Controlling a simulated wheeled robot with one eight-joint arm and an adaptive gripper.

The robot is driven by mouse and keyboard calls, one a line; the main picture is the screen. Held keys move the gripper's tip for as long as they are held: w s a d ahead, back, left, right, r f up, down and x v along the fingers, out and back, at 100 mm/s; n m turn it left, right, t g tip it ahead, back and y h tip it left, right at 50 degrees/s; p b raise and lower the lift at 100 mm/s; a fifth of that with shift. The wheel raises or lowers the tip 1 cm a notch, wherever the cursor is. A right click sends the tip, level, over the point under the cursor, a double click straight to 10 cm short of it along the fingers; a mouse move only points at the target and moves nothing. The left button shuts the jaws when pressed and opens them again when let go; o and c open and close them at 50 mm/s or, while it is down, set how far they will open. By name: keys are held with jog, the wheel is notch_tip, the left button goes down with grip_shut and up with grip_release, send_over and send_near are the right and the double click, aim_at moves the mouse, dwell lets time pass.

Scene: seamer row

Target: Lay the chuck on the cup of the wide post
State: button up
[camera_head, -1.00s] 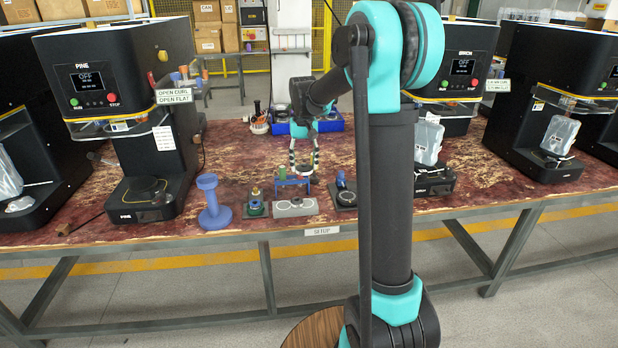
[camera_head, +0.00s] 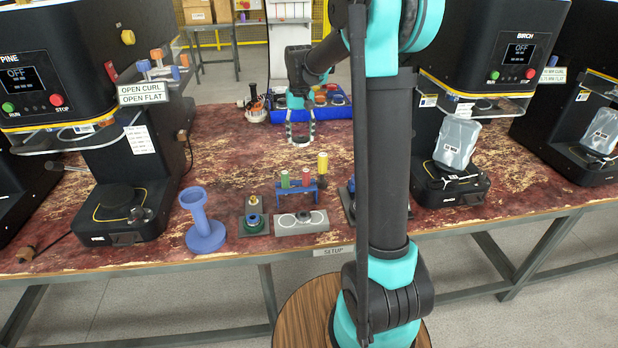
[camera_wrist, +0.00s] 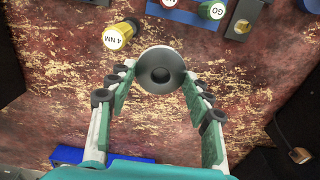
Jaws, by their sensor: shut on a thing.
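My gripper (camera_head: 300,140) hangs over the middle of the table, behind the small blue rack in the head view. In the wrist view its fingers (camera_wrist: 160,72) are closed around a dark grey round chuck (camera_wrist: 161,69) with a hole in its middle. The chuck is hard to make out in the head view. The cup looks empty.
A blue rack (camera_head: 298,189) holds coloured plugs; a yellow one (camera_head: 323,163) stands at its right. Black machines (camera_head: 125,205) flank the work area. A blue tray (camera_head: 333,111) is behind.

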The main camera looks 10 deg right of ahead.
notch_tip(320, 180, down, 18)
jog(key=shift+f, duration=0.25)
dwell(0.3)
jog(key=o, duration=1.1)
jog(key=shift+f, duration=0.1)
